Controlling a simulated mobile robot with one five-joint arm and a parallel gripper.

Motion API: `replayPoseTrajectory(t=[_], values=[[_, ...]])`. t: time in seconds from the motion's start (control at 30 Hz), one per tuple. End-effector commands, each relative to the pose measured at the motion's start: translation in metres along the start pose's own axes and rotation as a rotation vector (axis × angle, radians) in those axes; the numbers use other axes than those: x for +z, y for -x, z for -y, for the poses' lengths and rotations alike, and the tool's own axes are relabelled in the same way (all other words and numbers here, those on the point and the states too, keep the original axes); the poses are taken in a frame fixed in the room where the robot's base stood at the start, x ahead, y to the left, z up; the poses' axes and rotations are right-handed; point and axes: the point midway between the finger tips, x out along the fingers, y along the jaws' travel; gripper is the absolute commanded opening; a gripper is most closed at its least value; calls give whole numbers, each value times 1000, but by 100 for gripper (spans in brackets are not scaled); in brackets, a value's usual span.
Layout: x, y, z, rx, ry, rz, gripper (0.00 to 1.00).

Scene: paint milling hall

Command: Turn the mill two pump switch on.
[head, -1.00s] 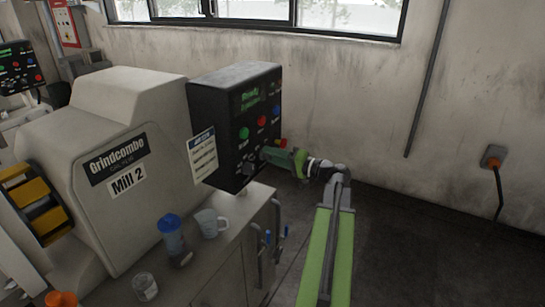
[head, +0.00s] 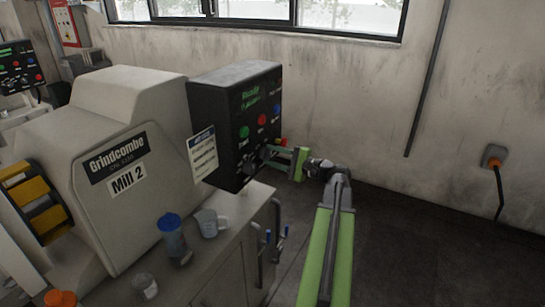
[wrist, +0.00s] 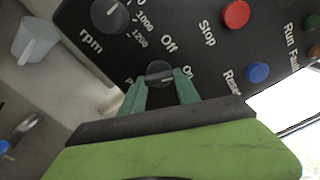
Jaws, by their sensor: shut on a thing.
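The mill two pump switch (wrist: 160,70) is a small dark knob on the black control panel, with "Off" above it and "On" to its right in the wrist view. A small pale mark shows on it, seeming to lie roughly toward "On", but I cannot read it surely. My gripper (wrist: 162,88) is shut on this knob, one green finger on each side. In the head view my gripper (head: 277,155) reaches the lower right of the control box (head: 220,95) on the mill labelled Mill 2 (head: 115,195).
A larger rpm knob (wrist: 110,14), a red Stop button (wrist: 236,14) and a blue Reset button (wrist: 257,72) are close by. The floor to the right is clear.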

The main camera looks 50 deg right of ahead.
Motion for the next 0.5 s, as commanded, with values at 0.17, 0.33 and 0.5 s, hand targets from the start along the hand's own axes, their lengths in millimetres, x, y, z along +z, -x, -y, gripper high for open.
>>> replayPoseTrajectory(t=[0.17,0.33,0.5], values=[[0,0,-1,2,-68,-1,0],[0,1,-1,2,-103,-1,0],[0,1,-1,2,-115,-1,0]])
